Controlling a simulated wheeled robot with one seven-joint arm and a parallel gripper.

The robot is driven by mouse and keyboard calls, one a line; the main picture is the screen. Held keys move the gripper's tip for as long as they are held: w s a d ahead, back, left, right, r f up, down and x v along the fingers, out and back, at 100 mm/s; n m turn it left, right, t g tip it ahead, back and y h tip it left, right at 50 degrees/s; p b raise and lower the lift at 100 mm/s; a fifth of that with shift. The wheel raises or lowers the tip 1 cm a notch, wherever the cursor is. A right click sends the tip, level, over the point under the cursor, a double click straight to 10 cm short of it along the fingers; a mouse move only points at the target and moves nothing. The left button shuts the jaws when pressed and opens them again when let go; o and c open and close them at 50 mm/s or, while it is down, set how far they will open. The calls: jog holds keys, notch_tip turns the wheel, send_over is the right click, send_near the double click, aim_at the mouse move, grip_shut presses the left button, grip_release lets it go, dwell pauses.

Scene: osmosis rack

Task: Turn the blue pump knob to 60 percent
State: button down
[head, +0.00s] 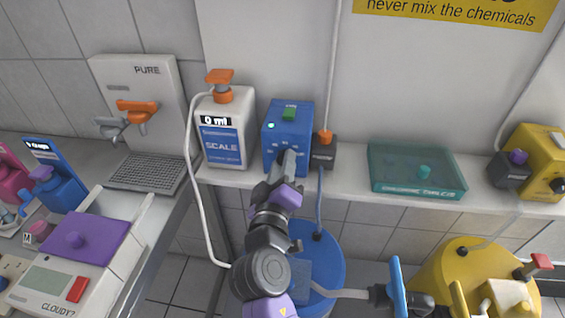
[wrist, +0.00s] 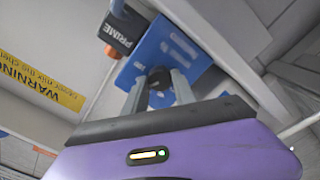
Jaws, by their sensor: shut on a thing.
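The blue pump (head: 291,130) stands on the white shelf, left of the middle of the head view. It has a green part on top and a small light on its face. In the wrist view the blue pump (wrist: 178,45) is tilted and shows pale markings. Its dark knob (wrist: 158,76) sits between the two grey fingers of my gripper (wrist: 160,84). My gripper (head: 287,160) is shut on the knob at the pump's front. In the head view my gripper hides the knob, and I cannot read its percent setting.
The white scale (head: 222,130) stands close on the left, reading 0 ml. The dark prime box (head: 323,155) with an orange top is close on the right. A teal tray (head: 385,182) is farther right. A blue drum (head: 325,265) stands below the shelf.

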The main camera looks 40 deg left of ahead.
jog(key=n+p, duration=0.1)
jog(key=n, duration=0.4)
jog(key=shift+p, duration=0.3)
jog(key=shift+s+n, duration=0.1)
jog(key=shift+n, duration=0.2)
jog(key=c, duration=1)
grip_release()
jog(key=v, duration=0.7)
jog(key=shift+s+d+b, duration=0.2)
jog(key=shift+s+b, duration=0.1)
jog(key=shift+s, duration=0.05)
